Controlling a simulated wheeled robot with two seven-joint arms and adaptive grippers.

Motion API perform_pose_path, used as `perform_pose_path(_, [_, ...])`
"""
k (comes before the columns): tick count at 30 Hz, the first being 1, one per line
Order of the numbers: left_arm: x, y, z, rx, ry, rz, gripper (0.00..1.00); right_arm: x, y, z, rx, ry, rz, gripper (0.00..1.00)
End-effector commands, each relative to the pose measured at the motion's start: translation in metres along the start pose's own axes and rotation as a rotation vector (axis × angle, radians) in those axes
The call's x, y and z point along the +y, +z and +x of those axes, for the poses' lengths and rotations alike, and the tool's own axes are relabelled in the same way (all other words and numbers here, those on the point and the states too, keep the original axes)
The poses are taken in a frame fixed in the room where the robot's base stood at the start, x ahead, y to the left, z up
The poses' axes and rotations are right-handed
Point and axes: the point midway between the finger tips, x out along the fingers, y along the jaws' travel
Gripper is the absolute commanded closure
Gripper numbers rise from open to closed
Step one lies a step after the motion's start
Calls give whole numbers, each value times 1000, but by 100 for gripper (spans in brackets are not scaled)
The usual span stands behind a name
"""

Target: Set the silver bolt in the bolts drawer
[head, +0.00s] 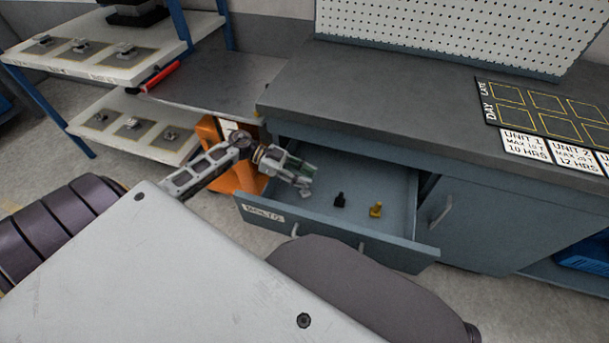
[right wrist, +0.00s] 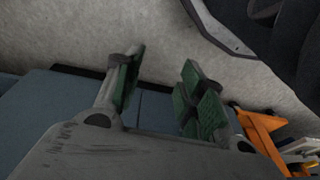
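The bolts drawer (head: 259,213) is pulled out below the grey counter, with a white label on its front. My left gripper (head: 303,175) reaches in over the drawer's left part, its green-padded fingers pointing right and down. A small silver-grey piece, seemingly the silver bolt (head: 304,190), is at its fingertips, low in the drawer. I cannot tell whether the fingers grip it or it rests on the drawer floor. A black bolt (head: 340,200) and a gold bolt (head: 376,210) stand to its right in the drawer. My right gripper (right wrist: 157,88) is open and empty in the right wrist view.
The counter (head: 400,90) overhangs the drawer's back. A cabinet door with a handle (head: 441,211) is right of the drawer. An orange piece of equipment (head: 238,180) stands left of it. Shelves (head: 120,60) with grey parts are at the upper left. The drawer's right end is clear.

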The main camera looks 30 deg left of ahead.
Motion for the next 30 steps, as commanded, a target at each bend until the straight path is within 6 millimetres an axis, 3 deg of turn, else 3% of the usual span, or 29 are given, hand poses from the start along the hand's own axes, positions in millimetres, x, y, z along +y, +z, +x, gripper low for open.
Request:
perform_pose_path(9, [0,-12,-3,1,0,2,66,0,-1,0,3,-1,0,60])
perform_pose_path(17, [0,-12,-40,-4,0,-2,66,2,-9,-4,13,5,-1,60])
perform_pose_path(30, [0,-11,-104,-2,0,-2,66,5,5,15,-30,12,1,60])
